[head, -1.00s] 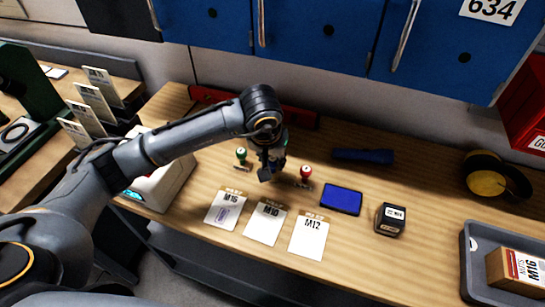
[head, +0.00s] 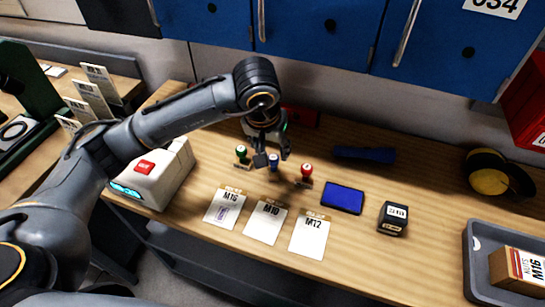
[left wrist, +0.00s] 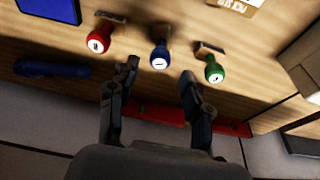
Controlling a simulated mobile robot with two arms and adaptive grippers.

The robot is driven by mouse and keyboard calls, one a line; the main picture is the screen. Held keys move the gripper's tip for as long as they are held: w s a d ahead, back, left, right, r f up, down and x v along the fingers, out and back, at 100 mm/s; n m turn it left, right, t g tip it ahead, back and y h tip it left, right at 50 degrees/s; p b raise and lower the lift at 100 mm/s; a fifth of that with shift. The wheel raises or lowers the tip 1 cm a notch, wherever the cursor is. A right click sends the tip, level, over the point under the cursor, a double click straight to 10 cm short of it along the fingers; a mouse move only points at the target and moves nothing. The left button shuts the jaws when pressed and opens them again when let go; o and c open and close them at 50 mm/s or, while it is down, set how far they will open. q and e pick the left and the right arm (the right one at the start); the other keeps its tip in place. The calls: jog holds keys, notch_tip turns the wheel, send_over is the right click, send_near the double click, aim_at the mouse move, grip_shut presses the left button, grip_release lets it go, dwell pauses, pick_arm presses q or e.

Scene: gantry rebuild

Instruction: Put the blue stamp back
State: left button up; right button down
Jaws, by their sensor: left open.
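The blue stamp (head: 274,163) stands on the wooden bench between a green stamp (head: 241,153) and a red stamp (head: 306,171). My left gripper (head: 273,156) is open just behind and above it, partly covering it in the head view. In the left wrist view the blue stamp (left wrist: 160,54) shows ahead of the gap between the open fingers (left wrist: 160,72), apart from both. The red stamp (left wrist: 99,39) and green stamp (left wrist: 214,68) flank it there. My right gripper is not in view.
Cards marked M16 (head: 226,208), M10 (head: 266,223) and M12 (head: 310,236) lie in front. A blue ink pad (head: 342,197), a black block (head: 393,218) and a dark blue torch (head: 364,155) are to the right. A white device (head: 154,178) stands at left.

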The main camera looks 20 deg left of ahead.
pick_arm(q)
jog(key=b+v, duration=0.1)
jog(key=v, duration=0.6)
dwell(0.3)
